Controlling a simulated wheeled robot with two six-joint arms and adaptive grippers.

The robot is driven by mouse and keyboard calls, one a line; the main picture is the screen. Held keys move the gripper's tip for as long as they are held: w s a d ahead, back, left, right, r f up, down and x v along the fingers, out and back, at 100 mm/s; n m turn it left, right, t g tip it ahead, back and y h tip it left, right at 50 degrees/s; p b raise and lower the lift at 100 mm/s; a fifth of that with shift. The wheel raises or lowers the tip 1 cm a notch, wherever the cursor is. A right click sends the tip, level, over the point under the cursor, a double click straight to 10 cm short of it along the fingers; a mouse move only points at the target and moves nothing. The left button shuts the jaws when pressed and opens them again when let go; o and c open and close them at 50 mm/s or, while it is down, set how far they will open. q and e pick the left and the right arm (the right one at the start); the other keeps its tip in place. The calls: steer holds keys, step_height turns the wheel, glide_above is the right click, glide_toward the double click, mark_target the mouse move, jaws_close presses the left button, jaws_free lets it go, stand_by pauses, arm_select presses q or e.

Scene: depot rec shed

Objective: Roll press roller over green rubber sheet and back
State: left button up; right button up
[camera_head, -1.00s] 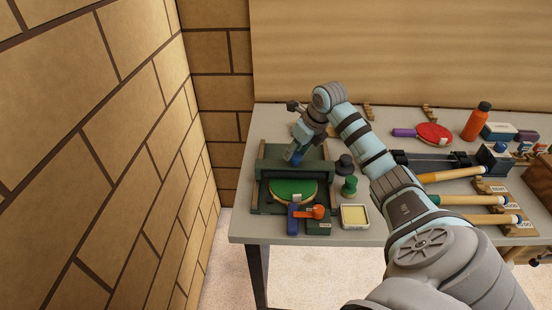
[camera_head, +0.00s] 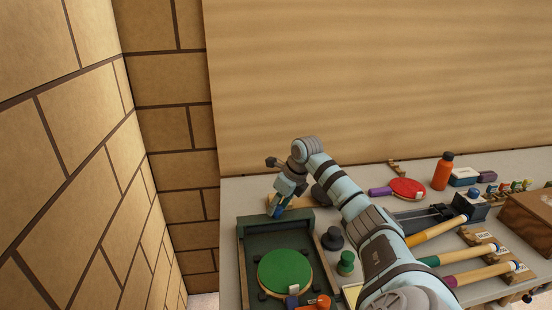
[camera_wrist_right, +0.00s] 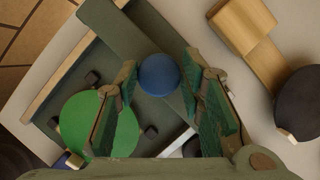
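The press (camera_head: 246,262) is a dark green tray with a thick roller bar (camera_head: 300,221) across its far part. The round green rubber sheet (camera_head: 285,272) lies flat in the tray, in front of the bar and apart from it. My right gripper (camera_head: 277,206) is over the bar. In the right wrist view, a blue round knob (camera_wrist_right: 158,75) stands on the bar between the fingers of my right gripper (camera_wrist_right: 160,85). The fingers are apart, with a narrow gap seeming to show at each side of the knob. My left gripper is not in view.
A black knob (camera_head: 332,238) and a green knob (camera_head: 346,262) stand right of the press. An orange-handled tool (camera_head: 318,302) is in front. A brick wall is at left.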

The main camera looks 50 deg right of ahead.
steer(key=o, duration=0.3)
steer(key=shift+d, duration=0.1)
steer(key=shift+o, duration=0.3)
steer(key=shift+w+d+f, duration=0.1)
steer(key=shift+w+f, duration=0.1)
steer(key=shift+r, duration=0.1)
steer(key=v, duration=1.1)
steer(key=shift+s+r, duration=0.15)
steer(key=shift+r, duration=0.25)
